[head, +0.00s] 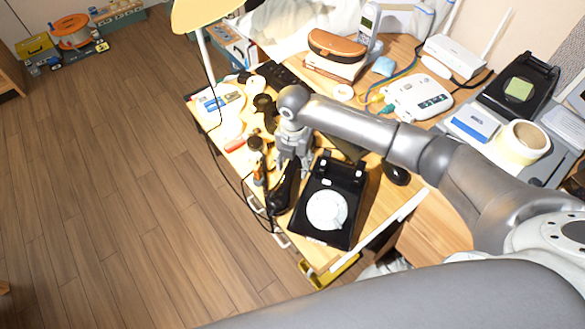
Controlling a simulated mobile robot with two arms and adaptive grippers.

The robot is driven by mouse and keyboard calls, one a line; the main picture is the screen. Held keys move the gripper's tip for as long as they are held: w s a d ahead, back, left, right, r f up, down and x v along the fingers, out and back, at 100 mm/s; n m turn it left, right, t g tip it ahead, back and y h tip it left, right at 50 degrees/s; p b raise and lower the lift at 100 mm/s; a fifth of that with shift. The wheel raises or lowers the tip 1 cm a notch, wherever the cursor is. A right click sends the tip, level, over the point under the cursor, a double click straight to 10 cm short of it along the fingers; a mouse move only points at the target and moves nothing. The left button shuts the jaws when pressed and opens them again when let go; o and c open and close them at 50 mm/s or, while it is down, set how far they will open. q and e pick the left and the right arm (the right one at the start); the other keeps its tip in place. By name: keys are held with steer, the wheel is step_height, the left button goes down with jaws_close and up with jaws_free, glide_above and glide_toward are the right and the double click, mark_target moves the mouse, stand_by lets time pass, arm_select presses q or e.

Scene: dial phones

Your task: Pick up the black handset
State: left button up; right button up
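The black handset (281,196) is left of the black dial phone base (345,179), near the table's front left edge. The base has a round white dial. My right gripper (292,168) points down over the far end of the handset, and its fingers hide that end. I cannot tell whether the fingers are apart around the handset or closed on it, nor whether the handset rests on the table. My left gripper is not in view.
The wooden table (377,213) is crowded. A black mouse (396,173) lies right of the phone base. A tape roll (524,140) is at the right.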

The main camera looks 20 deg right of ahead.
jaws_close()
steer(key=shift+r, duration=0.1)
